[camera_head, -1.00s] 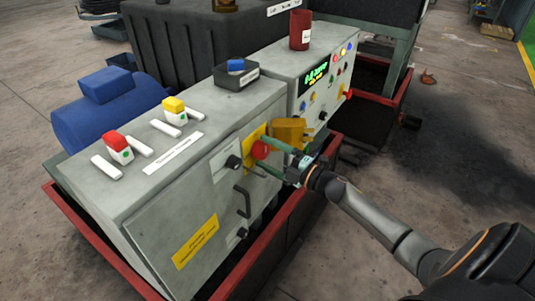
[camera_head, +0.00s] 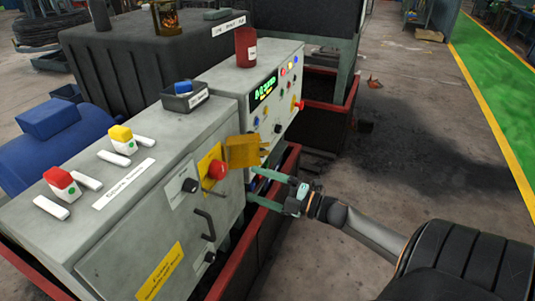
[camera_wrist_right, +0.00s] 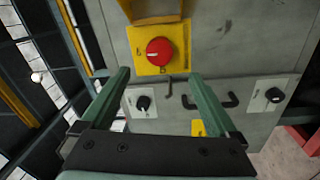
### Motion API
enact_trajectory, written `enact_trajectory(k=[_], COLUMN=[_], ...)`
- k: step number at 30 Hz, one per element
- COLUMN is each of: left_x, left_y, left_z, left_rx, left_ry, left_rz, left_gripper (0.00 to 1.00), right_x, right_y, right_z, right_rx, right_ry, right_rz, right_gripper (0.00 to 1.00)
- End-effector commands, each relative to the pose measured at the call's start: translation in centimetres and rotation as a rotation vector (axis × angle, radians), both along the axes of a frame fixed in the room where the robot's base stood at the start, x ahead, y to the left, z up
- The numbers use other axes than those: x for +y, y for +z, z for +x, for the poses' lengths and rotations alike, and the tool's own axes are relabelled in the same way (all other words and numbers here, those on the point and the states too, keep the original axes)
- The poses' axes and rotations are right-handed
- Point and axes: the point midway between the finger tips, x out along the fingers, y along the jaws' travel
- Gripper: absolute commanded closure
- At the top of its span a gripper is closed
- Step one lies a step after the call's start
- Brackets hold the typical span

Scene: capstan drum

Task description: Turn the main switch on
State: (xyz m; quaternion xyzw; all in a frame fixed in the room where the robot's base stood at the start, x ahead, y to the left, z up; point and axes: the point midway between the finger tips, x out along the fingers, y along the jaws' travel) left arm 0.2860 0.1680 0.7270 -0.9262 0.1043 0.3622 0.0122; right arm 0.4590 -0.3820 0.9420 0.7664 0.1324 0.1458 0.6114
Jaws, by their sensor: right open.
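The red knob (camera_head: 217,169) sits on a yellow plate (camera_head: 207,160) on the grey cabinet's front. In the right wrist view, the red knob (camera_wrist_right: 159,51) carries a pale mark, and its exact setting is too small to tell. A yellow flap (camera_head: 246,152) stands out from the cabinet beside the knob. My right gripper (camera_head: 253,184) is open and empty, in front of the cabinet and apart from the knob. Its two green fingers (camera_wrist_right: 157,76) reach towards the cabinet face, below the knob in the wrist view. My left gripper is not in view.
Black knobs (camera_wrist_right: 143,103) (camera_wrist_right: 274,95) and a dark handle (camera_head: 206,225) are on the cabinet front. A control box (camera_head: 240,76) with a lit display stands behind. A red-rimmed tray (camera_head: 262,222) surrounds the cabinet base. Open floor (camera_head: 420,120) lies to the right.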

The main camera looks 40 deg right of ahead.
Motion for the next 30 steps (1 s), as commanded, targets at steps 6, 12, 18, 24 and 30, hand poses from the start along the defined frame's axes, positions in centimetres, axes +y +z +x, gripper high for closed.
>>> enact_trajectory(k=[6,12,18,24,30], left_x=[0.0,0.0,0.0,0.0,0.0], left_y=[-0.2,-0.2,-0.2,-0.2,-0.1], left_z=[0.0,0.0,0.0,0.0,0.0], left_rx=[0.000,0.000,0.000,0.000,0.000], left_ry=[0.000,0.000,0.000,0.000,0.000], left_rz=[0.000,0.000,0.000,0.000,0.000], left_gripper=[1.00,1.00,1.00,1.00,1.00], right_x=[-0.7,-0.8,-0.8,-0.8,0.1], right_y=[-0.2,-0.1,-0.1,-0.1,-2.1], right_z=[-1.8,-2.1,-2.0,-2.0,-2.5], right_rx=[0.000,-0.001,-0.001,-0.001,0.063], right_ry=[0.000,0.000,0.000,0.000,-0.051], right_rz=[0.001,0.000,0.000,0.001,0.094], right_gripper=[0.05,0.05,0.05,0.05,0.05])
